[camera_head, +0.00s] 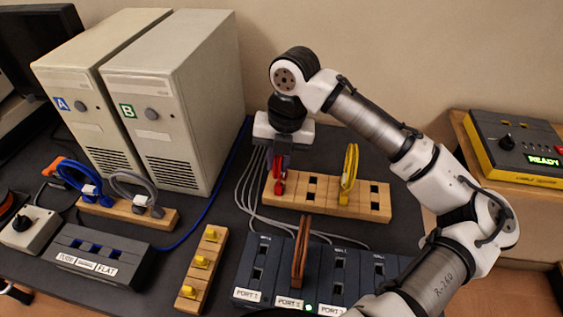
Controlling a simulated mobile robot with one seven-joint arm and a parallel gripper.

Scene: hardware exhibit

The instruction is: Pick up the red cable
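The red cable (278,183) stands at the left end of a wooden block with slots (330,196) at the back of the dark table. My gripper (281,158) points down directly over the red cable, with its dark fingers at the cable's upper part. The fingers overlap the cable in this view, so I cannot tell whether they are closed on it. The cable's lower end appears to be at the block; its exact seating is too small to tell.
A yellow cable (349,168) stands in the same block, right of the red one. A brown cable (300,252) stands at the port boxes (262,262) in front. Two beige computer towers (178,95) rise at left. Grey wires (245,195) run beside the block.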

